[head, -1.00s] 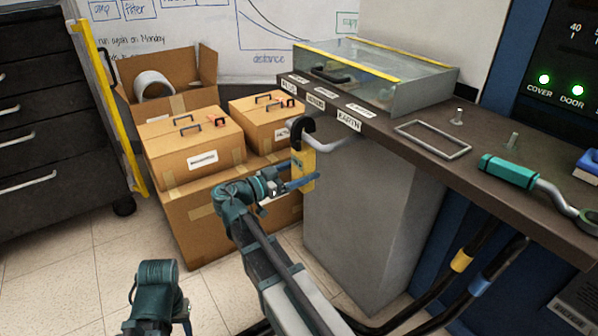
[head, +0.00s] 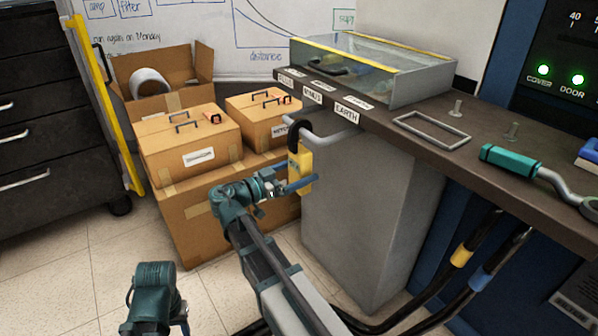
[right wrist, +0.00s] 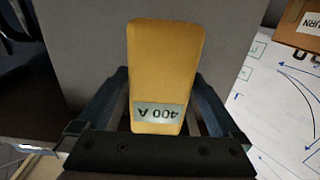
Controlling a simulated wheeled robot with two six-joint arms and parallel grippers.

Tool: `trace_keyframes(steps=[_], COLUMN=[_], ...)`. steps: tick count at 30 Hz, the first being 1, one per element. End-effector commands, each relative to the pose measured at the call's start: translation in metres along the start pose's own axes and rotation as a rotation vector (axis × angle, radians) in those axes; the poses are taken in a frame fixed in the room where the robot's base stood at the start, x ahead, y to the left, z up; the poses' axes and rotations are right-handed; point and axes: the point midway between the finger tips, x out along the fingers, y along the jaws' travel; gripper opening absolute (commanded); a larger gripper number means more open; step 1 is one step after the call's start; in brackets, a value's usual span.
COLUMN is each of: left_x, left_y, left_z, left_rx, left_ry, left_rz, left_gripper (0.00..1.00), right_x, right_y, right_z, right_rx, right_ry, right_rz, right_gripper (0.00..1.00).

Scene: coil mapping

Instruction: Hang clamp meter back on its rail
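The clamp meter (head: 300,168) has a yellow body and a black hooked jaw. It hangs nearly upright below the shelf edge. I cannot tell whether the jaw bears on the rail. My right gripper (head: 288,187) has its blue fingers at the lower body. In the right wrist view, the yellow meter body (right wrist: 165,70) with its 400 A label sits between the fingers (right wrist: 164,100), which appear to touch both sides.
Cardboard boxes (head: 190,145) stand left of the meter. A grey pedestal (head: 365,215) is close on its right, under the dark shelf (head: 400,135). A glass case (head: 370,70), a grey frame (head: 432,131) and a teal-handled tool (head: 510,164) are on the shelf.

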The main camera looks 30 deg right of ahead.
Motion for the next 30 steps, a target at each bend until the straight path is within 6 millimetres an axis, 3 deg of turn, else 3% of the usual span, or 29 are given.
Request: trace_keyframes(steps=[8,21,30], left_x=[0.0,0.0,0.0], left_y=[0.0,0.0,0.0], left_z=[0.0,0.0,0.0], left_rx=[0.0,0.0,0.0], left_ry=[0.0,0.0,0.0], left_rz=[0.0,0.0,0.0], left_gripper=[0.5,0.5,0.5], right_x=[-0.007,-0.096,-0.133], right_y=[0.0,-0.002,-0.001], right_z=[0.001,0.0,0.0], right_rx=[0.0,0.0,0.0], right_ry=[-0.002,-0.001,0.0], right_rz=[-0.001,-0.004,-0.002], right_gripper=[1.0,1.0,1.0])
